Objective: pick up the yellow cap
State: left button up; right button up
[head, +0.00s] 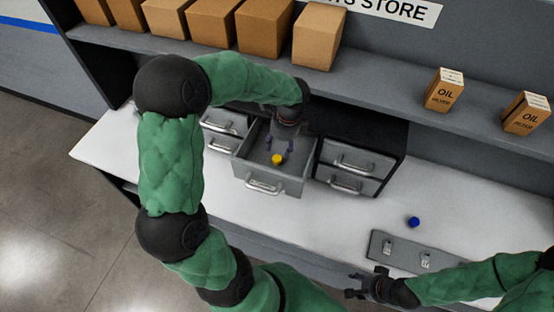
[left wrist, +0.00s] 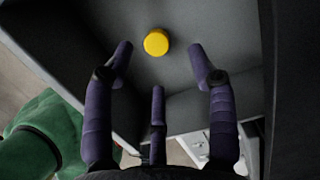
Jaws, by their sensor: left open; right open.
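The yellow cap (head: 277,159) lies on the floor of an open grey drawer (head: 266,186). In the left wrist view the yellow cap (left wrist: 156,42) sits just beyond the fingertips, between the lines of the two outer fingers. My left gripper (head: 278,150) is over the open drawer, pointing down, open and empty; its spread fingers also show in the left wrist view (left wrist: 159,72). It does not visibly touch the cap. My right gripper (head: 352,285) is low at the table's front edge, away from the drawer, open with nothing seen in it.
Closed drawers (head: 352,169) flank the open one. A blue cap (head: 413,222) lies on the white table (head: 470,215) behind a grey tray (head: 407,254) with two labelled spots. Cardboard boxes (head: 265,28) and two oil boxes (head: 444,91) stand on the shelf above.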

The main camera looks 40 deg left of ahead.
aim_at(277, 157)
pick_arm(q)
jog(key=shift+f, duration=0.45)
jog(key=f, duration=0.2)
jog(key=s+f, duration=0.1)
jog(key=f, duration=0.1)
jog(key=shift+a+f, duration=0.15)
jog(key=shift+f, duration=0.05)
jog(key=shift+w+a+f, duration=0.1)
jog(key=shift+f, duration=0.35)
jog(key=c, duration=0.9)
